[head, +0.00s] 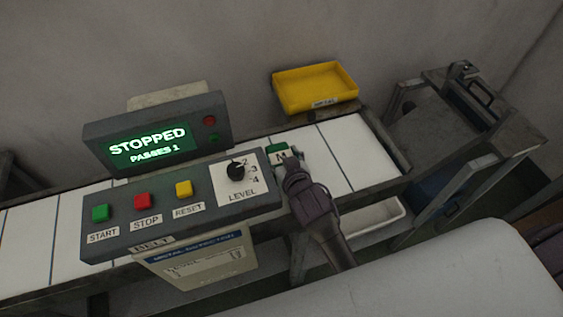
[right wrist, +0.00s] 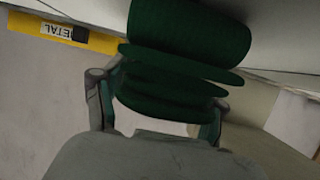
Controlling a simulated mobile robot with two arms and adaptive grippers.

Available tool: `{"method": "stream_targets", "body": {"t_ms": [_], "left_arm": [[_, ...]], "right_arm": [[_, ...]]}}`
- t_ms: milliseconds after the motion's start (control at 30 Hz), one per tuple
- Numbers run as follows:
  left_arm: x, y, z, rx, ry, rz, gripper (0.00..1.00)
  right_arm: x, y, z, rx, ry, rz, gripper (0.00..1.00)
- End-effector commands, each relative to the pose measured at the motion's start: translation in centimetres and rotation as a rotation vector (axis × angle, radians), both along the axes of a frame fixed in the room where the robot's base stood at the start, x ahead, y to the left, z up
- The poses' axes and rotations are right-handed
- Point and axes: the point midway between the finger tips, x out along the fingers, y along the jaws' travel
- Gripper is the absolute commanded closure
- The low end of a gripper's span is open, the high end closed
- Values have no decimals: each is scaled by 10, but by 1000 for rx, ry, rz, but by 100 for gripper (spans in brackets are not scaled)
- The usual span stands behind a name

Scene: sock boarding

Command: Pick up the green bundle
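The green bundle (head: 276,149) is on the white belt, just right of the control panel, with a white label marked M on its near side. My right gripper (head: 290,158) reaches it from the near side and partly covers it. In the right wrist view the bundle (right wrist: 178,75) shows as dark green folded layers, with its near part between my two fingers, one on each side. Whether the fingers press on the bundle is not clear. My left gripper is not in view.
The control panel (head: 180,205) stands left of my right gripper, under a display (head: 155,143) reading STOPPED, PASSES 1. A yellow bin (head: 316,88) sits behind the belt (head: 346,155). A white tray (head: 375,217) lies below the belt. The belt right of the bundle is clear.

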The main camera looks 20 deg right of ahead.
Motion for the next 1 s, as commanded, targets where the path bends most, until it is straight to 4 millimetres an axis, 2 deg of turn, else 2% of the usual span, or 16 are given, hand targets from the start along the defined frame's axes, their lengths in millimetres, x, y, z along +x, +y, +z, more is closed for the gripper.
{"method": "stream_targets", "body": {"t_ms": [33,167,367,400,767,867,1000], "left_arm": [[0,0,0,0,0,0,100],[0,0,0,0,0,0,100],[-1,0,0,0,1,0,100],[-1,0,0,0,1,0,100],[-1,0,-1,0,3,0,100],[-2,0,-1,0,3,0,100],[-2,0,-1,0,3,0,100]], "right_arm": [[0,0,-2,0,4,0,50],[-1,0,-2,0,6,0,71],[-1,0,-4,0,8,0,75],[-1,0,-3,0,7,0,81],[-1,0,2,0,10,0,81],[-1,0,14,1,6,0,81],[0,0,41,1,-1,1,81]]}}
